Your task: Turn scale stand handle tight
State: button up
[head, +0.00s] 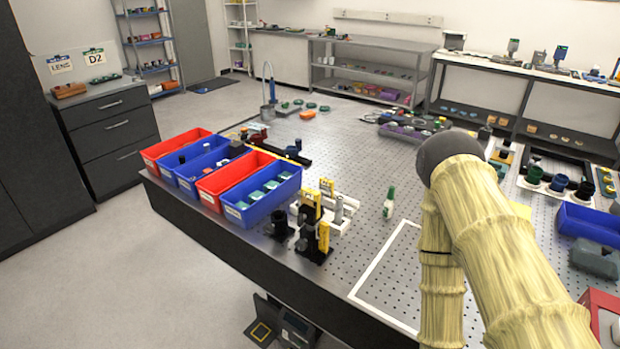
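An upright black stand with yellow parts (314,240) is near the front edge of the perforated table (345,205), just right of the bins. It may be the scale stand, but I cannot tell for sure. Dark round parts show on it; I cannot make out which is the handle or how tight it is. My arm, in a pale yellow sleeve, rises at the right of the head view and bends at a dark grey joint. My gripper does not show. The arm hides part of the table's right side.
A row of red and blue bins (245,222) lines the table's left edge. A small white bottle with a green cap (389,203) stands right of the stand. A white outlined area (385,290) at the front is bare. A blue tray (590,224) is at right.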

aim_at(301, 217)
jog(key=z, duration=3.15)
jog(key=k, duration=1.75)
jog(key=u, duration=1.95)
